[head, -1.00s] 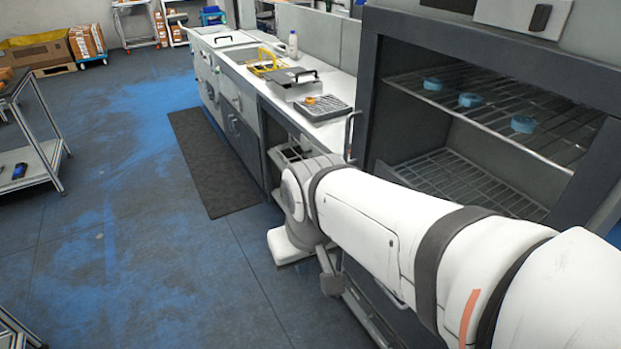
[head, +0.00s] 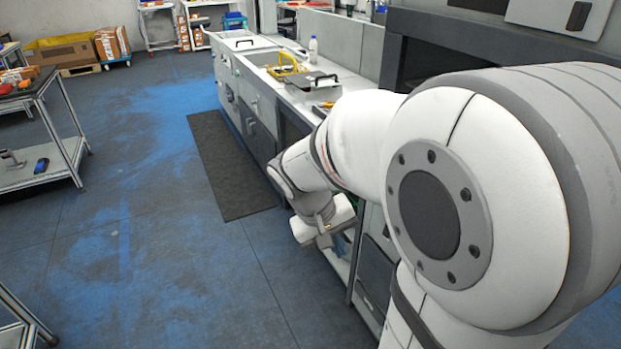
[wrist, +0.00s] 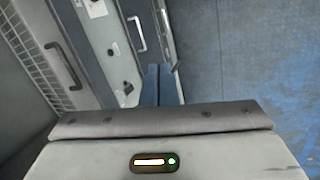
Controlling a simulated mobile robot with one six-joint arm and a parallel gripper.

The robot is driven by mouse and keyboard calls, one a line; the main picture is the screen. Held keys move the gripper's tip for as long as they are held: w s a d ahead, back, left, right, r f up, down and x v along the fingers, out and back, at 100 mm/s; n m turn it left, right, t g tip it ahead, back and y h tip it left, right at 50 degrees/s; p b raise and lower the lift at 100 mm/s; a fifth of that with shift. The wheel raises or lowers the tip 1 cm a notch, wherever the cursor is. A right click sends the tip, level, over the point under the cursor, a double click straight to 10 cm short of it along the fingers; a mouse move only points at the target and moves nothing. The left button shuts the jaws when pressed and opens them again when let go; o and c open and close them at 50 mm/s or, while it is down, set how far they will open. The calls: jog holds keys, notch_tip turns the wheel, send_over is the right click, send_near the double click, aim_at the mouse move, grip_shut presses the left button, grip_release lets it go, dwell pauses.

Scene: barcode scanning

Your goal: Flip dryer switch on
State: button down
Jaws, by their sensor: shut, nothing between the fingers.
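A large dark-framed cabinet (head: 480,27), which looks like the dryer, stands at the right in the head view, mostly hidden behind my arm. My gripper (wrist: 158,68) shows in the wrist view with its two bluish fingers shut together and empty. The fingers are in front of a grey panel (wrist: 118,70) with small dark fittings (wrist: 110,52) and a white label (wrist: 95,8). I cannot tell which fitting is the dryer switch, or whether the fingers touch the panel. In the head view the wrist end hangs low beside the counter front; the fingertips are not clear there.
Handles (wrist: 62,65) and (wrist: 137,33) stick out from the fronts near my gripper. A wire rack (wrist: 28,50) is at the far left of the wrist view. A counter (head: 262,57) runs back in the head view.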

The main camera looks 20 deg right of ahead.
jog(key=w+d+f+h+b, duration=0.1)
jog(key=w+d+f+h, duration=0.3)
jog(key=w+f, duration=0.3)
jog(key=w+d+f+n+t+h+b, duration=0.1)
jog(key=w+d+f+h+b, duration=0.1)
jog(key=w+d+f+h, duration=0.2)
jog(key=w+d+f+n+t+h+b, duration=0.1)
jog(key=w+d+f+h, duration=0.3)
jog(key=w+f, duration=0.6)
notch_tip(320, 180, down, 8)
jog(key=shift+d+r+b, duration=0.1)
jog(key=shift+d+b, duration=0.6)
jog(key=shift+d, duration=0.15)
jog(key=shift+d, duration=0.1)
jog(key=w+d+f+p, duration=0.1)
jog(key=d+f+p, duration=0.1)
jog(key=d, duration=1.1)
jog(key=shift+d, duration=0.3)
